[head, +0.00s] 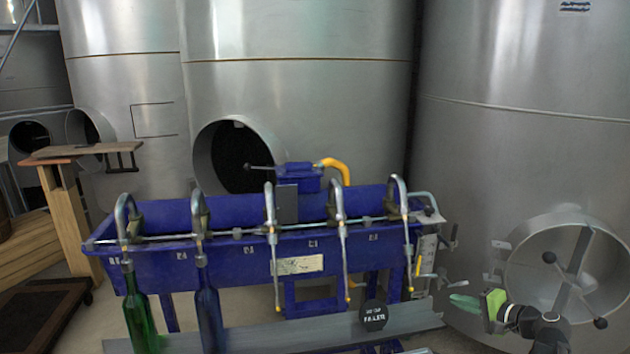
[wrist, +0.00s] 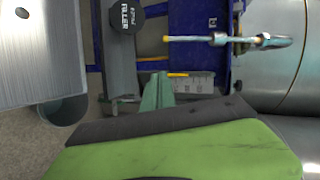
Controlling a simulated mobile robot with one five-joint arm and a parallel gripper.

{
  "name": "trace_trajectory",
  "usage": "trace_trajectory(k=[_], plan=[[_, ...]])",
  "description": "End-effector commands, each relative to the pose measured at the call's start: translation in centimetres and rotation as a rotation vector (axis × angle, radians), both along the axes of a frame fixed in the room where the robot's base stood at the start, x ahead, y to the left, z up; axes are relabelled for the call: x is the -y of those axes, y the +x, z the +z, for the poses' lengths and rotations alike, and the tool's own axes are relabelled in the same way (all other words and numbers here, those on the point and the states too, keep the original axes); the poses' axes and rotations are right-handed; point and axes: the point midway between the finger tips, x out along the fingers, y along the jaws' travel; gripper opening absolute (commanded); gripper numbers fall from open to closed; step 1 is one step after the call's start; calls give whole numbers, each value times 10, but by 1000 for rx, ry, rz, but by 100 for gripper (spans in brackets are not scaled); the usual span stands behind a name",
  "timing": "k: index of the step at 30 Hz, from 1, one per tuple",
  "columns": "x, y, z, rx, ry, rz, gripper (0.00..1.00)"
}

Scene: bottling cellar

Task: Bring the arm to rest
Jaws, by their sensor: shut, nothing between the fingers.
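My gripper (head: 464,302) is at the lower right of the head view, in front of the large right tank. Its pale green fingers point left, and it is shut and empty. In the wrist view the closed fingers of my gripper (wrist: 157,92) show at the centre, above the green and dark body. My arm shows only in part at the lower right of the head view.
A blue filler trough (head: 300,248) with several spouts stands left of my gripper. A green bottle (head: 139,315) and a dark blue bottle (head: 209,315) hang under its left spouts. Steel tanks (head: 520,150) stand behind. A black round sign (head: 373,316) is on the grey rail.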

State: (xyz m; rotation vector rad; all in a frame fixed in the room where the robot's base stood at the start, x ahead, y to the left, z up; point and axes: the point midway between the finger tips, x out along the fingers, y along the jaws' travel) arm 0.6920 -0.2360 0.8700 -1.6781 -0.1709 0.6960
Motion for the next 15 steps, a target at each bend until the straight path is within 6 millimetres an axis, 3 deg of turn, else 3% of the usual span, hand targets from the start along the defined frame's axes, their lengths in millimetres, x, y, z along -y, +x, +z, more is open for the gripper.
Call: trace_trajectory(k=[1, 5, 6, 9, 15], plan=[[-27, 0, -13, -40, -46, 58, 0], [-105, -11, -60, -186, -232, 255, 0], [-131, -20, -76, -240, -306, 328, 0], [-182, -47, -112, -369, -504, 502, 0], [-227, -93, -148, -553, -839, 732, 0]])
